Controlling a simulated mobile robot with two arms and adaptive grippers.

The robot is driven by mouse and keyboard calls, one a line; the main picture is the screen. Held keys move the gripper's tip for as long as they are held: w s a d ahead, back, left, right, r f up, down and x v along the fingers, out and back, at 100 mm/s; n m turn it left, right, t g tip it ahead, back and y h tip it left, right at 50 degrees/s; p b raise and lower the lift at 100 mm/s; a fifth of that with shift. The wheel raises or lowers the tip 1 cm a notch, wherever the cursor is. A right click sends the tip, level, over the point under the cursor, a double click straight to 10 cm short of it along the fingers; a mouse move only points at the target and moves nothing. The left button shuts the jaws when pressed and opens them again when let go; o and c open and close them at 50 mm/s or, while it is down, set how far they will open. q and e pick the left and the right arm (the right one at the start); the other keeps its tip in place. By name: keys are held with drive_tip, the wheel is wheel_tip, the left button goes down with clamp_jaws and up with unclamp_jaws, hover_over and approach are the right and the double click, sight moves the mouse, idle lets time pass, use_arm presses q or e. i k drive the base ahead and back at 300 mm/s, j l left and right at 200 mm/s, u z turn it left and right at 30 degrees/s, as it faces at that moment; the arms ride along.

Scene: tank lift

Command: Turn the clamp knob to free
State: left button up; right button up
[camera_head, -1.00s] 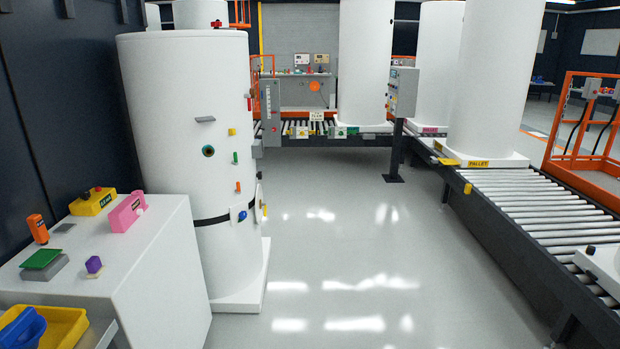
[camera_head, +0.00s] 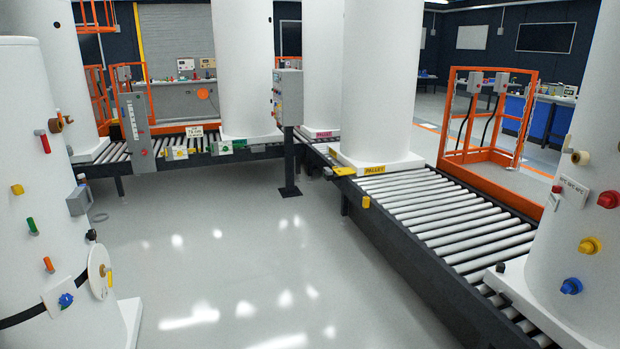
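Several knobs are in view, and I cannot tell for certain which one is the clamp knob. A blue knob (camera_head: 66,300) sits on a small white plate on the near left tank (camera_head: 30,130), at the black strap (camera_head: 22,317). The near right tank (camera_head: 570,240) carries a red knob (camera_head: 607,199), a yellow knob (camera_head: 589,245) and another blue knob (camera_head: 571,286). No turn marking on them is readable. Neither of my grippers is in view.
A roller conveyor (camera_head: 440,215) with a dark side rail runs along the right. An orange frame (camera_head: 490,125) stands behind it. A grey control box (camera_head: 288,97) stands on a post at centre. The grey floor (camera_head: 230,270) between is clear.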

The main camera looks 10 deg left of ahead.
sight(71, 152)
drive_tip(key=i+l+u, duration=0.15)
drive_tip(key=i+u, duration=0.25)
drive_tip(key=i, duration=0.25)
drive_tip(key=i+l+u, duration=0.4)
drive_tip(key=i, duration=0.25)
drive_tip(key=i+l+u, duration=0.95)
drive_tip(key=l+u, duration=0.3)
drive_tip(key=i+l+u, duration=0.15)
drive_tip(key=l+u, duration=0.15)
drive_tip(key=l, duration=0.15)
drive_tip(key=i+l+u, duration=0.1)
drive_tip(key=l+u, duration=0.15)
drive_tip(key=l, duration=0.15)
drive_tip(key=l+u, duration=0.3)
drive_tip(key=l, duration=0.15)
drive_tip(key=i+l+u, duration=0.25)
drive_tip(key=i+l, duration=0.1)
drive_tip(key=i, duration=0.1)
